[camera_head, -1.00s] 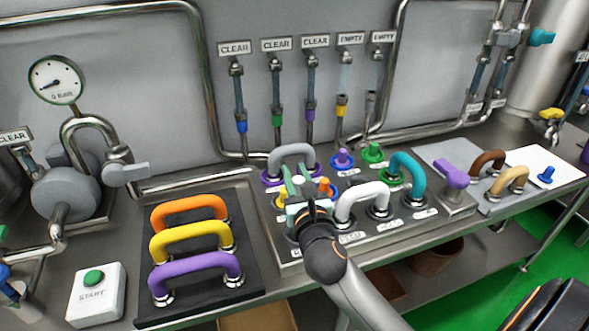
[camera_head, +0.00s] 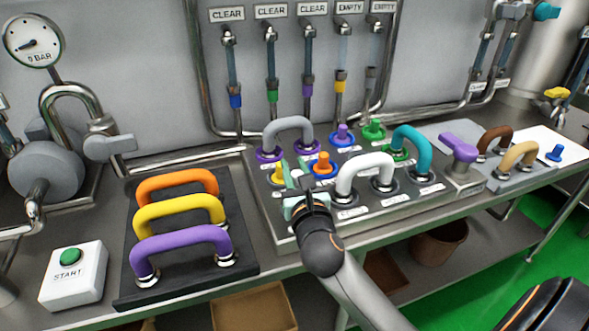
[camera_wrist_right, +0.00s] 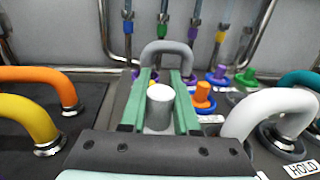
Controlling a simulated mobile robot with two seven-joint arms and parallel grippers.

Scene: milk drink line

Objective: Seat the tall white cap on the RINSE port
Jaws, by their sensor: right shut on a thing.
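My right gripper (camera_head: 297,176) is over the front left part of the port panel (camera_head: 400,205) in the head view. In the right wrist view its green fingers (camera_wrist_right: 160,95) are shut on the tall white cap (camera_wrist_right: 160,108), which stands upright between them. I cannot read a RINSE label, and the spot under the gripper is hidden. I cannot tell whether the cap touches a port. My left gripper is not in view.
Close around the gripper are a grey loop (camera_head: 287,130), an orange cap (camera_head: 322,163), a yellow cap (camera_head: 279,173) and a white loop (camera_head: 362,170). A rack of orange, yellow and purple loops (camera_head: 180,245) lies left. The START button (camera_head: 70,257) is further left.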

